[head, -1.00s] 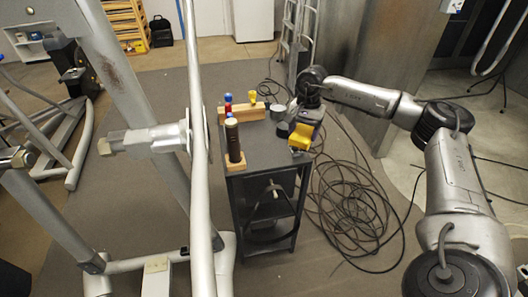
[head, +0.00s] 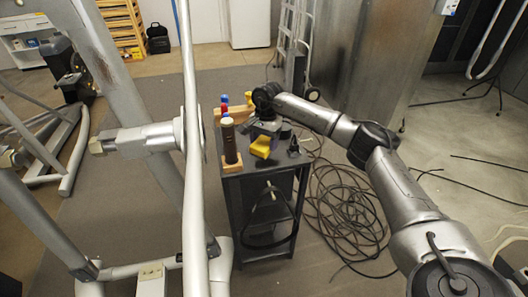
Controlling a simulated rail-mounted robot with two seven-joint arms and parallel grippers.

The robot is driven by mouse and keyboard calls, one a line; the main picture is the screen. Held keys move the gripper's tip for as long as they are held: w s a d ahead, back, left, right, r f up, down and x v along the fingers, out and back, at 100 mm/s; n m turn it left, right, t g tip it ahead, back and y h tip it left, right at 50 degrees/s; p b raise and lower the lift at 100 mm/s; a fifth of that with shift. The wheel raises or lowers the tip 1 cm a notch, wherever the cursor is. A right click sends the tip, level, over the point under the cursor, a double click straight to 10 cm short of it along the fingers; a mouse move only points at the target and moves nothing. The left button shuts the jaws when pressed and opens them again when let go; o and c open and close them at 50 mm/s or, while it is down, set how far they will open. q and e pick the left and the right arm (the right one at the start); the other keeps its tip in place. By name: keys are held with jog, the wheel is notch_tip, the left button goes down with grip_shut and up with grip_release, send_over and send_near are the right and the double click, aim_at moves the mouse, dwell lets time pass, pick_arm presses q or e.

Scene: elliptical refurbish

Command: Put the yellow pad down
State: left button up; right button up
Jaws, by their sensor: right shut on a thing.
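The yellow pad (head: 261,147) is in the jaws of my right gripper (head: 263,138). It is over the top of the dark cart (head: 232,176), near the middle of its front part. My right arm reaches in from the right, and the gripper is shut on the pad. I cannot tell whether the pad touches the cart top or is just above it. The gripper hides part of the pad and of the cart top behind it. My left gripper is not in view.
A brown cylinder (head: 230,142) stands in a wooden block at the cart's left edge. Red, blue and yellow-topped items stand behind it by a wooden rack. A small dark object (head: 294,148) is at the cart's right. Coiled cables (head: 345,215) lie on the floor.

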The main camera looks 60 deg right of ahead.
aim_at(265, 141)
notch_tip(265, 141, down, 3)
jog(key=shift+f+b, duration=0.2)
jog(key=shift+b, duration=0.65)
jog(key=shift+f, duration=0.35)
jog(key=shift+f, duration=0.1)
jog(key=o, duration=0.8)
jog(key=shift+o, duration=0.2)
